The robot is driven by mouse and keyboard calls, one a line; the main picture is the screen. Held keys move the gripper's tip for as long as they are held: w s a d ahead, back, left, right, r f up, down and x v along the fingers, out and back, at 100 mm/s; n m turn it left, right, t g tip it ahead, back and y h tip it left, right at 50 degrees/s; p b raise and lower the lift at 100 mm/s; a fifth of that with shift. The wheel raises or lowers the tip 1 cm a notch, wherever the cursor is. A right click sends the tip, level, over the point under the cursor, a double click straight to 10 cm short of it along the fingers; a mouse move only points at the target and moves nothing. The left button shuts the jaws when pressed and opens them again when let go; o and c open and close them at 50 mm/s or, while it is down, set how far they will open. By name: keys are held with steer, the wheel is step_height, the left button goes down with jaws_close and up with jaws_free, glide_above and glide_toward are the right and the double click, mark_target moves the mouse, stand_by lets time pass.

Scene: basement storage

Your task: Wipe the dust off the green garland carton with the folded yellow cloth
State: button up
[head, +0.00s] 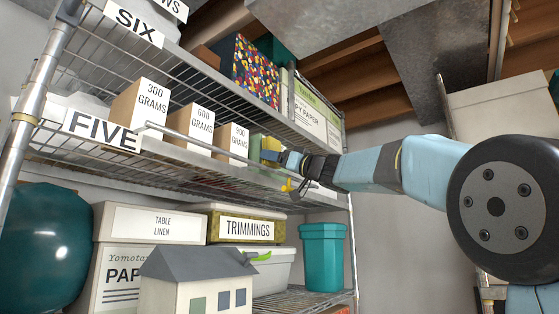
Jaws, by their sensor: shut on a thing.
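My gripper (277,157) reaches in from the right at the far right end of the shelf marked FIVE. It is shut on the folded yellow cloth (271,144), a small yellow patch at its tips. A green carton (255,141), which looks like the garland carton, stands just behind and left of the cloth, beside the 900 grams box. The cloth appears to be against the carton, but I cannot tell if they touch. My gripper and the cloth hide part of the carton, and its dust is too small to make out.
Cartons marked 300 grams (138,106), 600 grams (190,128) and 900 grams (231,142) line the shelf to the left. A wire rail (200,139) runs along its front. Below are a trimmings box (245,228), a teal bin (322,258) and a model house (195,280).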

steer(key=shift+w+a, duration=0.3)
steer(key=shift+a, duration=0.05)
stand_by(0.3)
steer(key=shift+w+d, duration=1.25)
steer(key=shift+w, duration=0.25)
steer(key=w+d, duration=0.3)
steer(key=w, duration=0.2)
steer(key=shift+w+d, duration=0.25)
steer(key=shift+w, duration=0.15)
steer(key=shift+s+a, duration=1.1)
steer(key=shift+s, duration=0.35)
steer(key=shift+s+a, duration=1.1)
steer(key=shift+s, duration=0.3)
steer(key=shift+s+a, duration=1.1)
steer(key=shift+s, duration=0.35)
steer(key=shift+d, duration=0.1)
